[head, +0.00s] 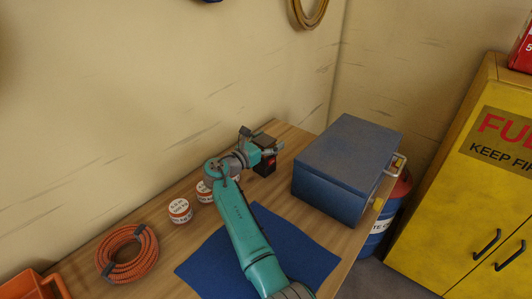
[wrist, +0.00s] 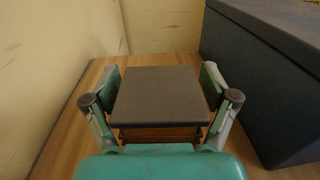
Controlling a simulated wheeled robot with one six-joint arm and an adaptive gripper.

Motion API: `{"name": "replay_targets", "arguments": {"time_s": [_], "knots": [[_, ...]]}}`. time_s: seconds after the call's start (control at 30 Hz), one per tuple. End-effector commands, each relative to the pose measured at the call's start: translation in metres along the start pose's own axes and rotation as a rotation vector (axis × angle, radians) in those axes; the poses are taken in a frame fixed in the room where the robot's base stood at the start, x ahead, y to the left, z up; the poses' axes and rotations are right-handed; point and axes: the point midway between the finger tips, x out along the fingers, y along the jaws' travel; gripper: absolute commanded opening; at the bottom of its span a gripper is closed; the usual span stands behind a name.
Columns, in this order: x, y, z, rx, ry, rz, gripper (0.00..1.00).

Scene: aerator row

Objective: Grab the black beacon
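A dark block with a flat grey-black top and a red patch on its side, which I take for the black beacon (head: 267,167), stands on the wooden bench near the wall. In the wrist view its square top (wrist: 160,95) fills the space between my fingers. My gripper (head: 262,143) is at the block, with its fingers spread wide on either side of it. In the wrist view my gripper (wrist: 160,92) has one finger left and one right of the block, very close to its sides. Firm contact does not show. Part of the block is hidden behind my gripper.
A large blue box (head: 340,165) stands close on the right. Round white-and-red tins (head: 180,211) and a coiled orange hose (head: 127,253) lie to the left. A blue mat (head: 300,250) lies under my arm. A yellow cabinet (head: 450,200) stands beyond the bench.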

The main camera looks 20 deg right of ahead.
Motion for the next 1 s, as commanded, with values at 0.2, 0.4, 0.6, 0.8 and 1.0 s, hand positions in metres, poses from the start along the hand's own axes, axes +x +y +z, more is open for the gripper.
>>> {"name": "replay_targets", "arguments": {"time_s": [0.2,0.4,0.6,0.8,1.0], "knots": [[0.000,0.000,0.000,0.000,0.000,0.000,0.19],[0.000,0.000,0.000,0.000,0.000,0.000,0.07],[0.000,0.000,0.001,0.001,-0.001,0.000,0.06],[0.000,0.000,0.017,0.004,-0.002,0.000,0.06],[0.000,0.000,0.053,0.005,-0.002,0.001,0.05]]}}
